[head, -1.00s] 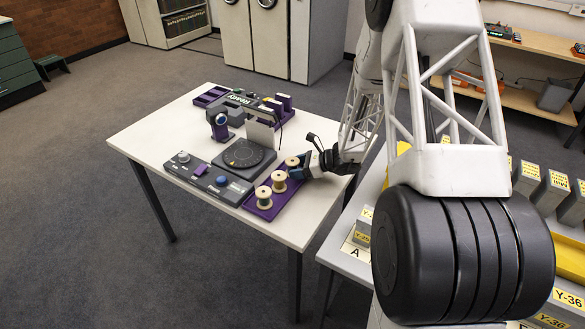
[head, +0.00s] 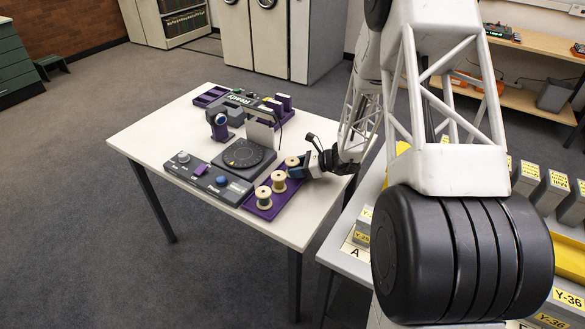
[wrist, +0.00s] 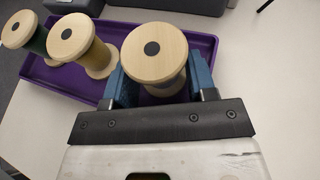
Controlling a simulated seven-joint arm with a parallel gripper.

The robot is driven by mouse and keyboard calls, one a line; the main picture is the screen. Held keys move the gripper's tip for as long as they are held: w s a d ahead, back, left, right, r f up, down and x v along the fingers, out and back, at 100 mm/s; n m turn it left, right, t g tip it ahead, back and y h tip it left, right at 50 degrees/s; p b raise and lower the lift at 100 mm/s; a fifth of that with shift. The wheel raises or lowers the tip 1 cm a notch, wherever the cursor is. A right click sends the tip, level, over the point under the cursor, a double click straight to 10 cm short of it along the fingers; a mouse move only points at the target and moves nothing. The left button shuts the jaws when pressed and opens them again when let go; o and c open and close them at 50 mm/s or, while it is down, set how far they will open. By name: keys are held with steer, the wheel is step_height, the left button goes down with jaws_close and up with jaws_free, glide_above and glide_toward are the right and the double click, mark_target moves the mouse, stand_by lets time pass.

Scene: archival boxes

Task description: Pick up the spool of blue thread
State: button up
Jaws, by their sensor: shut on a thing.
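My gripper (wrist: 160,85) is shut on a wooden spool (wrist: 154,52), with its blue fingers on either side of it. The spool stands upright at the right end of the row, its top flange facing the wrist camera. The flange and fingers hide most of its thread, so I cannot tell the colour. In the head view my gripper (head: 305,165) is at the far spool (head: 292,162) of the purple tray (head: 248,207). I cannot see a gap between the spool and the tray.
A spool with yellowish thread (wrist: 98,60) stands close to the left of the held one, and a spool with dark green thread (wrist: 38,42) is farther left. A grey device with a black turntable (head: 244,153) sits beside the tray. The white table's front left (head: 150,140) is clear.

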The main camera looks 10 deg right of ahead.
mark_target(290, 160)
steer(key=shift+r, duration=0.15)
steer(key=shift+r, duration=1.75)
steer(key=s, duration=1)
steer(key=s+r, duration=0.1)
steer(key=s, duration=0.5)
steer(key=shift+a+r, duration=0.1)
steer(key=shift+a, duration=0.2)
